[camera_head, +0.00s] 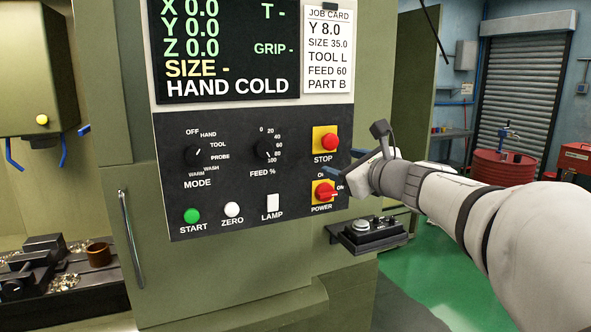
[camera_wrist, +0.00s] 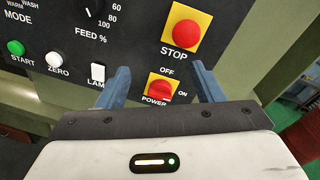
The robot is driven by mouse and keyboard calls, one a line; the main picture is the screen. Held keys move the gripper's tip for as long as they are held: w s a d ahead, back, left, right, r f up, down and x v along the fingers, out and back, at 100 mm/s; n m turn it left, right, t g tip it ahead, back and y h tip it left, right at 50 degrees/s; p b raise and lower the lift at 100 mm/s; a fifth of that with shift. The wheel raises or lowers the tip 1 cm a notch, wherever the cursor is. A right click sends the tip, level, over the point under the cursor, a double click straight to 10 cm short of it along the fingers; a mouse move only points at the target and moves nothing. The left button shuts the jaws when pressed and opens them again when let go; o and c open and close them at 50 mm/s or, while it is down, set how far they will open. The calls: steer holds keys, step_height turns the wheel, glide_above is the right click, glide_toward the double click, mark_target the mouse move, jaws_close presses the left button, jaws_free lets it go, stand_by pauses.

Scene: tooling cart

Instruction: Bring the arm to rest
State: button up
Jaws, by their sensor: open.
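My gripper (camera_head: 345,163) is open in front of the right part of the control panel (camera_head: 180,150). In the head view it is between the red STOP button (camera_head: 330,142) and the red POWER switch (camera_head: 322,191). In the wrist view its two blue fingers (camera_wrist: 161,70) stand apart on either side of the POWER switch (camera_wrist: 160,89), with nothing held between them. The switch sits on a yellow plate, and its white mark points toward ON. I cannot tell if a finger touches the panel. My arm reaches in from the right.
A small black shelf (camera_head: 360,245) with a dial device juts out below the gripper. The screen (camera_head: 225,50) reads HAND COLD. A door handle (camera_head: 131,240) and a vise (camera_head: 45,262) are at left. Green floor (camera_head: 440,265) and a red drum (camera_head: 500,168) lie at right.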

steer(key=s+a+f+n+g, duration=0.55)
steer(key=s+f+n, duration=0.25)
steer(key=f+n, duration=0.2)
steer(key=s+d+f+n+g+h, duration=0.2)
steer(key=s+f+n+g+h, duration=0.1)
steer(key=s+f+n, duration=0.5)
steer(key=s+d+f+n+g+h, duration=0.2)
steer(key=s+f+n+g+h, duration=0.1)
steer(key=s+f+n, duration=0.6)
steer(key=shift+s+d+f+g, duration=0.25)
steer(key=shift+s+f+g, duration=0.25)
steer(key=shift+s, duration=0.7)
